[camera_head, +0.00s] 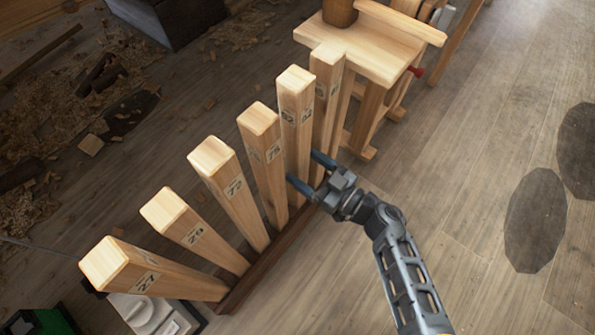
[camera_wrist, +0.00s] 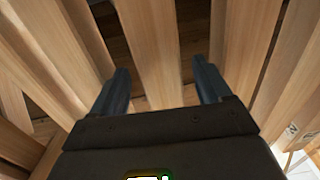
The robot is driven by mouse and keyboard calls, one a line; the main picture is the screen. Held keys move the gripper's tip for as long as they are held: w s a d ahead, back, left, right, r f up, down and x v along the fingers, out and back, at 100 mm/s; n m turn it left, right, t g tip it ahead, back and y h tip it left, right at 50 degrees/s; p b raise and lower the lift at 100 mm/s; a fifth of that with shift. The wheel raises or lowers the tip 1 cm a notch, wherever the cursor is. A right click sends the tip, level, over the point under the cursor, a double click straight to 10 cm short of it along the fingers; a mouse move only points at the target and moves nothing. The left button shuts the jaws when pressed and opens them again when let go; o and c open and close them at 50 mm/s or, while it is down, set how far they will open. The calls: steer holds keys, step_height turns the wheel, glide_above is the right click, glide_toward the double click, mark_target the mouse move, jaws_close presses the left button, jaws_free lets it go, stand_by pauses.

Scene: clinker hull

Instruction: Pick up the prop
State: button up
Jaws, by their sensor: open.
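Several square wooden props with printed numbers stand in a slanting row. The fifth from the left (camera_head: 296,120) has a partly readable number on its face. My gripper (camera_head: 302,167) is open at this prop's lower half, one finger towards each side. In the wrist view my gripper (camera_wrist: 159,72) has the pale face of a prop (camera_wrist: 152,45) between its two blue-grey fingers, with dark gaps on both sides. I cannot tell whether the fingers touch it. The props' lower ends are partly hidden by the arm.
Neighbouring props, such as the fourth (camera_head: 263,150) and the rightmost (camera_head: 326,95), stand close on either side. A dark rail (camera_head: 262,268) runs along their feet. A wooden bench (camera_head: 370,45) stands behind at the right.

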steer(key=shift+b+x, duration=0.4)
steer(key=shift+x, duration=1.15)
jaws_close()
